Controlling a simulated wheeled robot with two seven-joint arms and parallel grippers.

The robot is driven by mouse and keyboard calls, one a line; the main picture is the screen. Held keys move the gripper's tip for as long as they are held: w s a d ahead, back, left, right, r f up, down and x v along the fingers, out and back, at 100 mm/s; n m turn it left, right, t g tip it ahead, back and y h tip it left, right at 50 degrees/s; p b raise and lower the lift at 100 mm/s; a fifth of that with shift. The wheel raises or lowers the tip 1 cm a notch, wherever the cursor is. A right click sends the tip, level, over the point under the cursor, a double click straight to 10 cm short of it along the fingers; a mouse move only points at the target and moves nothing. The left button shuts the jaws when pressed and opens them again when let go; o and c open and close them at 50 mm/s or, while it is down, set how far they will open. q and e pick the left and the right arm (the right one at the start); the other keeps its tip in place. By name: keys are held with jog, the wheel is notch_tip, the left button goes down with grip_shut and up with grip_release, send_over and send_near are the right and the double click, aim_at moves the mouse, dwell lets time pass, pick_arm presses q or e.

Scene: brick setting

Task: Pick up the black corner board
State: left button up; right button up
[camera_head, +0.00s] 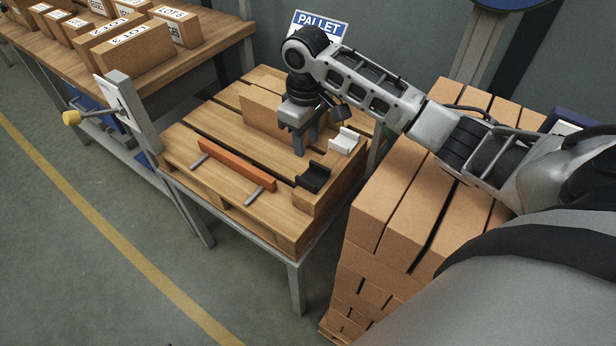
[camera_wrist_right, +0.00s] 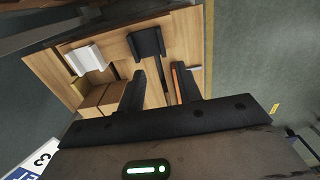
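The black corner board (camera_head: 313,177) is a small bent piece lying near the right front edge of the wooden pallet (camera_head: 216,97). It also shows in the right wrist view (camera_wrist_right: 146,43), beyond my fingertips. My right gripper (camera_head: 306,148) points down over the pallet, behind the black board in the head view and apart from it. In the right wrist view its two fingers (camera_wrist_right: 160,88) stand apart with nothing between them gripped. A white corner board (camera_head: 344,141) lies behind the black one. My left gripper is not in view.
An orange bar tool with grey handles (camera_head: 236,164) lies left of the black board. A brown block (camera_head: 262,109) stands behind my right gripper. Stacked bricks (camera_head: 398,190) rise close on the right. Boxes labelled LOT (camera_head: 135,57) stand on the left bench.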

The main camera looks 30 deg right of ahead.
aim_at(306, 181)
notch_tip(306, 181, down, 12)
jog(key=shift+a+f+p, duration=0.15)
jog(key=shift+f+p, duration=0.05)
jog(key=shift+p, duration=0.1)
grip_shut()
